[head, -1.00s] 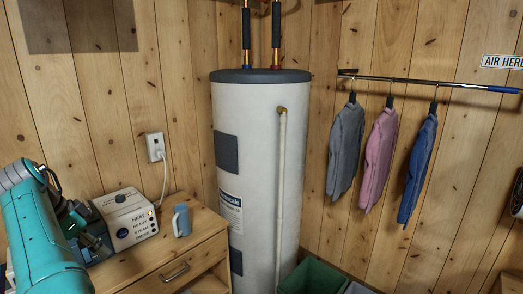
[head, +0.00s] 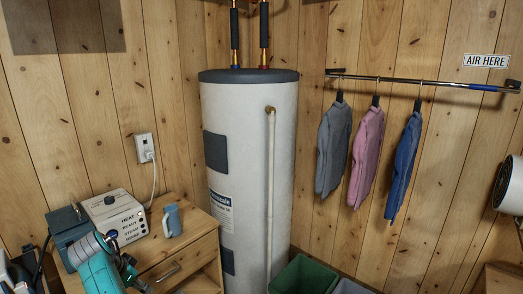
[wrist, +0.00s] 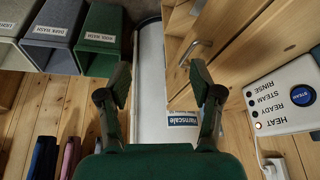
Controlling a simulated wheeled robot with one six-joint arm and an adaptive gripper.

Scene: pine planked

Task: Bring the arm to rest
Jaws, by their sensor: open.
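My gripper (wrist: 160,86) is open, with two dark fingers spread apart and nothing between them in the wrist view. Beyond the fingers are the white water heater (wrist: 150,110) and the wooden cabinet front. In the head view my teal arm is low at the left, in front of the cabinet (head: 200,247). The gripper there is small, dark and partly cut off by the lower edge.
The cabinet bears a white control box (head: 113,216), a blue-grey mug (head: 172,220) and a teal box (head: 68,224). The water heater (head: 250,150) stands beside it. A green bin (head: 303,276) is on the floor. Three garments (head: 365,155) hang from a wall rail.

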